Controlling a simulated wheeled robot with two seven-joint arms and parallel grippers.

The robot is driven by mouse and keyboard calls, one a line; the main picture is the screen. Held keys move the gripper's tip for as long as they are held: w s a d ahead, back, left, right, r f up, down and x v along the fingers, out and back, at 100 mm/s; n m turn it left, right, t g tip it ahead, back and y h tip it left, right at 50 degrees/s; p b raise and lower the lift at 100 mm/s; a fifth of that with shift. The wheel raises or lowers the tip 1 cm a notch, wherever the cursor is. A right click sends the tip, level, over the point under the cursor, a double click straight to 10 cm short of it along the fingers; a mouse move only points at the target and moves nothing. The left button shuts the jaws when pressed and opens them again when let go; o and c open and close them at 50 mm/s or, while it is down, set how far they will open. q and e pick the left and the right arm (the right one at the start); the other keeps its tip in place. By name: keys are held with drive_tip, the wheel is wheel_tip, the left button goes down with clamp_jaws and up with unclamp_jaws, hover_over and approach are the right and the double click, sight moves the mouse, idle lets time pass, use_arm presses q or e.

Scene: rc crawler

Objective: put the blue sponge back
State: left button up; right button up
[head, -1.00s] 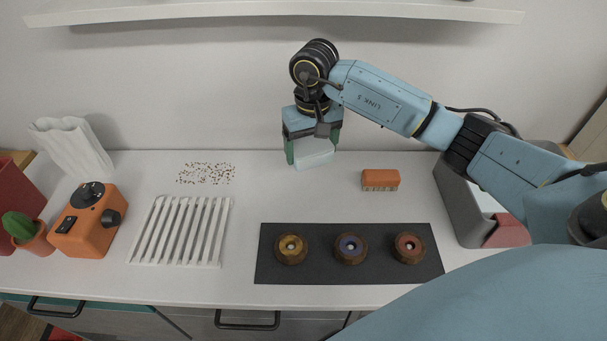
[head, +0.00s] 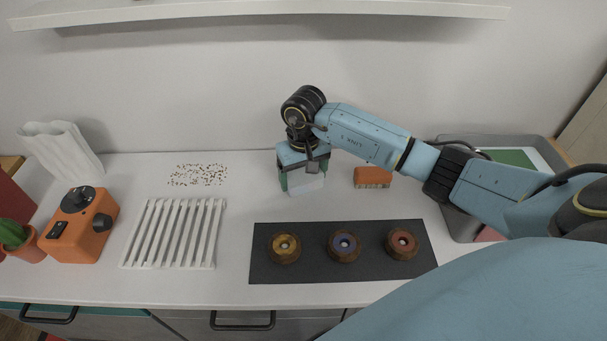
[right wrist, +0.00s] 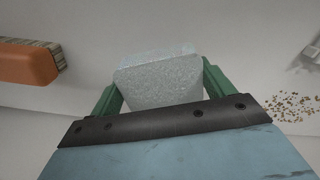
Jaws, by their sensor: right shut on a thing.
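My right gripper (head: 303,180) has its green fingers closed on a pale grey-blue block, the sponge (head: 306,187). The sponge hangs below the gripper over the back middle of the white counter. In the right wrist view, the sponge (right wrist: 158,80) sits between the two green fingers of the gripper (right wrist: 160,90). I cannot tell whether its lower edge touches the counter. My left gripper is out of view.
An orange brush (head: 373,177) lies just right of the sponge. Scattered brown crumbs (head: 198,174) lie to its left. A white ribbed rack (head: 174,233) and a dark mat (head: 300,272) with three round knobs stand in front. A grey bin (head: 458,222) is at right.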

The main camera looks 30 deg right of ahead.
sight(304, 174)
drive_tip(key=o, duration=0.8)
drive_tip(key=shift+f, duration=0.1)
wheel_tip(304, 174, up, 12)
drive_tip(key=shift+r, duration=0.2)
